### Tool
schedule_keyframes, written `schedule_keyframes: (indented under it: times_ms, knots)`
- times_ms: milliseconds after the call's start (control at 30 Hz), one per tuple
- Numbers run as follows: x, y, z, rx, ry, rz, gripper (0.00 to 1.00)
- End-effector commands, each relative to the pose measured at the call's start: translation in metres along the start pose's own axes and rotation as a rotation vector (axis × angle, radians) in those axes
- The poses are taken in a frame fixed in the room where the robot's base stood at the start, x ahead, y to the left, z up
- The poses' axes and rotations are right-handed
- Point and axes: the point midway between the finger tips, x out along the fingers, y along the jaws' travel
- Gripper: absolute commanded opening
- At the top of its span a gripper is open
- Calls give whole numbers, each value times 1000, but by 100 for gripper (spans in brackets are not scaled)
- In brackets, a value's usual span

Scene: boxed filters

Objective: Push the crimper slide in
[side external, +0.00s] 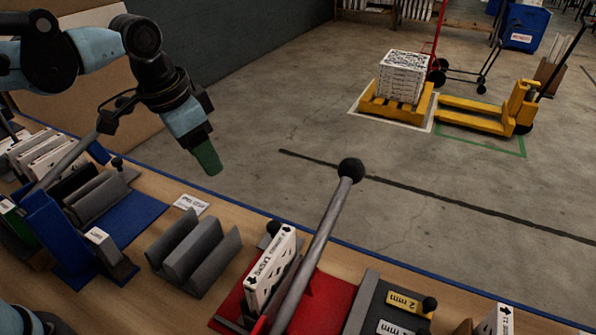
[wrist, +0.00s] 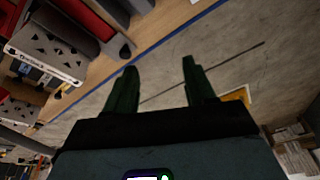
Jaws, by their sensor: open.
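The crimper (side external: 330,292) has a red base at the lower middle of the side view. A long grey lever (side external: 318,240) with a black ball knob rises steeply across it. A white printed box (side external: 270,268) stands upright on the red base, with a small dark knob behind it. I cannot tell for sure which part is the slide. My gripper (side external: 207,158) hangs in the air above and left of the crimper, clear of it. In the wrist view its two green fingers (wrist: 159,75) are apart with nothing between them. Red parts (wrist: 95,15) and a printed box (wrist: 45,52) show at upper left there.
A grey ridged rack (side external: 193,252) stands left of the crimper. A blue holder (side external: 60,235) and grey blocks sit farther left. A dark unit with yellow "2 mm" labels (side external: 403,302) stands at right. The bench's blue back edge borders open floor with a yellow pallet truck (side external: 485,112).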

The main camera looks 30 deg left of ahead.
Motion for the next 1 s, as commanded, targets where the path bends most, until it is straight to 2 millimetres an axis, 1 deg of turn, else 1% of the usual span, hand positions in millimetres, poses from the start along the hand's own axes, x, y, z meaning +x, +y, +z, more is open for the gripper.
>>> schedule_keyframes:
  times_ms: [33, 333, 700, 833, 1000]
  knots:
    - [-1, -4, 6, -21, 14, -7, 54]
    - [-5, -21, 36, -142, 107, -45, 54]
    - [-3, -37, 72, -281, 219, -92, 54]
    - [-1, -41, 80, -315, 247, -104, 54]
    - [0, -43, 86, -339, 268, -113, 54]
